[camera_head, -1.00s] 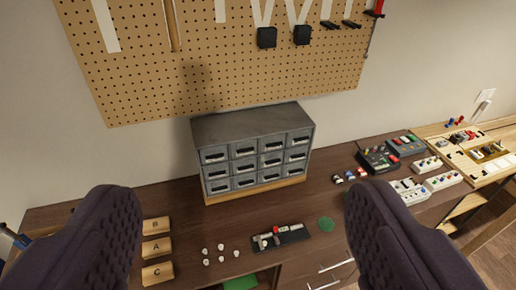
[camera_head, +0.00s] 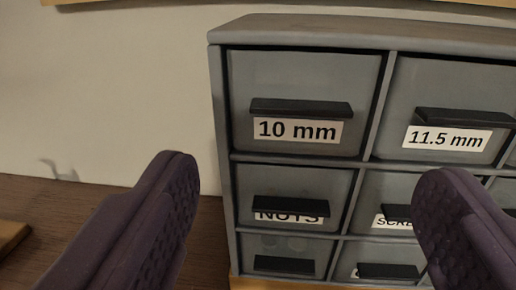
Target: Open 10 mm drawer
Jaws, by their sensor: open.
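The grey drawer cabinet (camera_head: 223,130) fills the right part of the view. The 10 mm drawer (camera_head: 300,78) is its top left drawer, with a white label reading "10 mm" and a black ledge handle (camera_head: 301,108). It looks closed. My gripper (camera_head: 305,180) is open, with one dark purple finger at the left and one at the right. The fingers are in front of the cabinet and lower in the picture than the 10 mm handle. Nothing is between them, and they do not appear to touch the handle.
The 11.5 mm drawer (camera_head: 452,85) is to the right. The nuts drawer (camera_head: 290,190) is directly below the 10 mm one. My right finger partly hides a drawer labelled "SCRE". Dark wooden bench top (camera_head: 70,215) lies left of the cabinet, with a wooden piece (camera_head: 12,236) at its edge.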

